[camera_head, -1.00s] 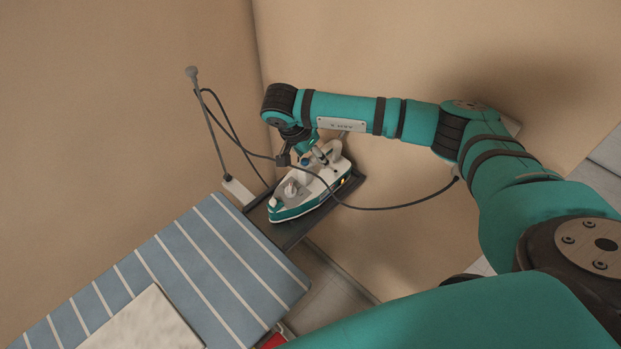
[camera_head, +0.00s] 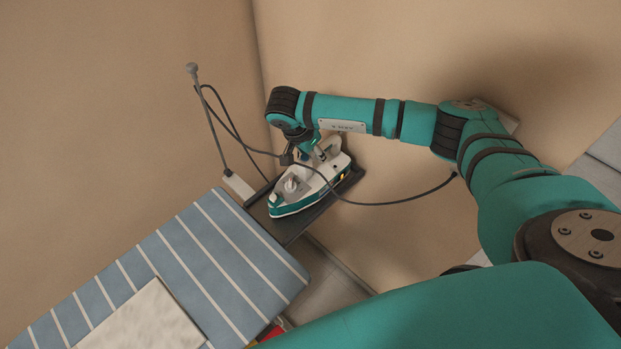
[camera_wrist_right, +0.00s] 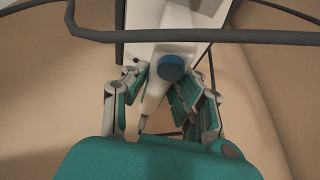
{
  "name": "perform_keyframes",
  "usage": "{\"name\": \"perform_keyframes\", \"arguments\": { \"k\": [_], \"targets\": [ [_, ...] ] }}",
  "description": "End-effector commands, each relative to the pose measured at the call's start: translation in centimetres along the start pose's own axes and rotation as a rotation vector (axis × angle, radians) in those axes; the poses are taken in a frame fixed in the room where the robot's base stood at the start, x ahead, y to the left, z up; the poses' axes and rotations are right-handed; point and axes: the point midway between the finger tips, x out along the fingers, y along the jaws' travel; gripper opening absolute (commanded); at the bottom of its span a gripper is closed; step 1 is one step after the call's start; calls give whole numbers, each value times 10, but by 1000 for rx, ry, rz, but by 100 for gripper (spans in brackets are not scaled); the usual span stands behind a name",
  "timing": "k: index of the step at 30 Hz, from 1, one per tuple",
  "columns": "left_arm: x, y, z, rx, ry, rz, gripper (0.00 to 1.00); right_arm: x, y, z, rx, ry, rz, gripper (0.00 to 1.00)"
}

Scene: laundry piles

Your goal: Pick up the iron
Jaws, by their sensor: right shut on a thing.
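The iron (camera_head: 309,187), white with a teal base, rests on the dark tray (camera_head: 290,231) at the end of the ironing board. My right gripper (camera_head: 318,157) comes down over the iron's rear part from above. In the right wrist view, the two fingers of my gripper (camera_wrist_right: 163,100) are on both sides of the iron's white handle (camera_wrist_right: 154,97), shut on it. A blue round knob (camera_wrist_right: 172,67) on the iron shows between the fingers. The fingertip contact is partly hidden in the head view. My left gripper is not in view.
The striped blue ironing board (camera_head: 228,262) carries a pale folded cloth (camera_head: 143,322) at the lower left. A dark cable (camera_head: 392,204) loops across my right wrist and past the iron. A grey upright rod (camera_head: 207,115) stands at the tray's far corner. Walls close in behind.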

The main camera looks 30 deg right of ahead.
Motion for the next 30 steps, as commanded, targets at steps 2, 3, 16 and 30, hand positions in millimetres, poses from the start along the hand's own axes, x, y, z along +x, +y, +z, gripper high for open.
{"name": "perform_keyframes", "arguments": {
  "k": [2, 3, 16, 30],
  "targets": [
    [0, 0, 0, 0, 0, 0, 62, -3, -2, -2, 4, 2, -6, 0],
    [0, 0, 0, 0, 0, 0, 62, -3, -2, -2, 4, 2, -6, 0],
    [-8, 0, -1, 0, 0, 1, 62, -16, -3, -8, 4, 2, -8, 0],
    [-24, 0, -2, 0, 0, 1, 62, -41, 8, -9, 0, 1, -5, 0]
  ]
}}
